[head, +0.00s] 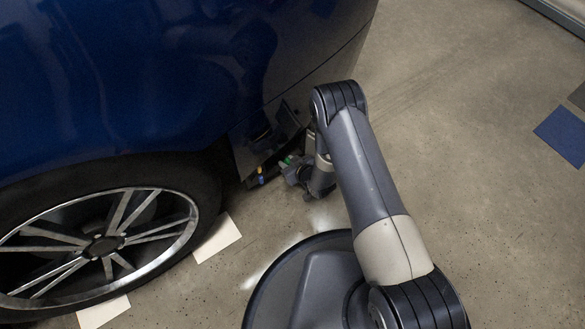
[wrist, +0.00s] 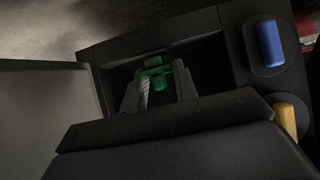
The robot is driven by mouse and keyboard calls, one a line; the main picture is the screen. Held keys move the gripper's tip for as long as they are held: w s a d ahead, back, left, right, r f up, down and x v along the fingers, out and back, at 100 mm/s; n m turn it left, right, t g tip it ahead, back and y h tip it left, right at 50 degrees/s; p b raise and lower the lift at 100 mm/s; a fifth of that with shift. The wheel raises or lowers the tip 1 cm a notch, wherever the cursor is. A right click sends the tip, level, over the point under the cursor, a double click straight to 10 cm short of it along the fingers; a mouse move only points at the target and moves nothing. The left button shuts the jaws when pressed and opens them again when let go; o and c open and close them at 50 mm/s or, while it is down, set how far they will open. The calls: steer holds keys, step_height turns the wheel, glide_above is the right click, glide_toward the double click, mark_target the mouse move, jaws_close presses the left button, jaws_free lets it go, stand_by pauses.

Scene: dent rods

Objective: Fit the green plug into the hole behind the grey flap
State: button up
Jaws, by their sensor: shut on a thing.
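In the wrist view the green plug (wrist: 156,76) is between the two grey fingers of my gripper (wrist: 158,88), which is shut on it. The plug and fingertips are at a dark, framed recess (wrist: 206,52) in a black panel. The shadowed recess hides the hole, and I cannot tell whether the plug has entered it. The grey flap (wrist: 45,110) stands open, left of the recess. In the head view my gripper (head: 293,172) is low beside the car's lower corner, with a bit of the green plug (head: 288,160) showing.
A blue plug (wrist: 270,43) and a yellow plug (wrist: 286,117) sit on the panel's right side. The blue car (head: 170,75) and its wheel (head: 105,243) fill the left of the head view.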

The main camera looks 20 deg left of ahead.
mark_target(276, 153)
steer(key=shift+w+a+f+b, duration=0.15)
steer(key=shift+w+a+b, duration=0.5)
steer(key=shift+a, duration=0.2)
steer(key=shift+w+a+f, duration=0.15)
steer(key=shift+w+a, duration=1.3)
steer(key=shift+a, duration=0.15)
steer(key=shift+s+d, duration=0.1)
steer(key=shift+f, duration=1.05)
steer(key=o, duration=0.8)
steer(key=shift+c, duration=0.2)
steer(key=shift+o, duration=0.9)
steer(key=shift+s+d+r+p, duration=0.3)
steer(key=shift+s+d+p, duration=0.1)
steer(key=shift+d+p, duration=0.05)
steer(key=p+v, duration=0.4)
steer(key=v, duration=0.6)
steer(key=shift+a+r, duration=0.2)
steer(key=shift+r, duration=0.15)
steer(key=shift+w, duration=0.15)
